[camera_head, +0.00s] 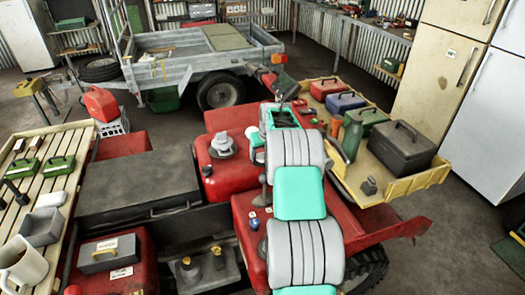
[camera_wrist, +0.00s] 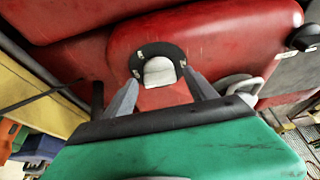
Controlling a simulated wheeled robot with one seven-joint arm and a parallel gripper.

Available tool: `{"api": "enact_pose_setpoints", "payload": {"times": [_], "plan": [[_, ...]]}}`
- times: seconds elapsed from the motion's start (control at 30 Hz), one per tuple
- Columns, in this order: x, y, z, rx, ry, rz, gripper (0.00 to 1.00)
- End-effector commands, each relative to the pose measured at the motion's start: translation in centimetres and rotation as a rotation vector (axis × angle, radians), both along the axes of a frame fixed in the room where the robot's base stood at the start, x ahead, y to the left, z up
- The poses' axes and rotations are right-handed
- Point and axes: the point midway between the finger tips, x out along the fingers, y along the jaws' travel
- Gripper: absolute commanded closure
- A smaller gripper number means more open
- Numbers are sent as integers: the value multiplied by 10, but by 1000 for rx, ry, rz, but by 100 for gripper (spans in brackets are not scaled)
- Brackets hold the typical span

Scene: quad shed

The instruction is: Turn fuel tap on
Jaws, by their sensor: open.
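In the wrist view the fuel tap shows as a pale rounded knob (camera_wrist: 159,71) on a black curved plate (camera_wrist: 146,49) with small white marks, set on red bodywork. My gripper (camera_wrist: 160,79) is open, its two grey fingers pointing at the tap, one on each side of the knob in the picture. I cannot tell whether either finger touches it, and the lower part of the knob's surroundings is partly covered by my green gripper body. In the head view my arm reaches over the red quad (camera_head: 222,165) and I cannot clearly make out the tap.
A grey filler cap (camera_head: 222,143) sits on the red bodywork, left of my arm. A dark seat (camera_head: 140,180) lies further left. A yellow tray (camera_head: 425,176) with several toolboxes stands right of my arm. A slatted rack (camera_head: 75,180) with small items is at left, and a trailer (camera_head: 180,66) stands behind.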

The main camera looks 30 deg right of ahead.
Motion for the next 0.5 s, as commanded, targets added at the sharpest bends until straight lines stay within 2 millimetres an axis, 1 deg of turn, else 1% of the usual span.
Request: {"api": "enact_pose_setpoints", "payload": {"times": [0.17,0.5], "plan": [[0,0,0,0,-1,0,35],[0,0,0,0,-1,0,62]]}}
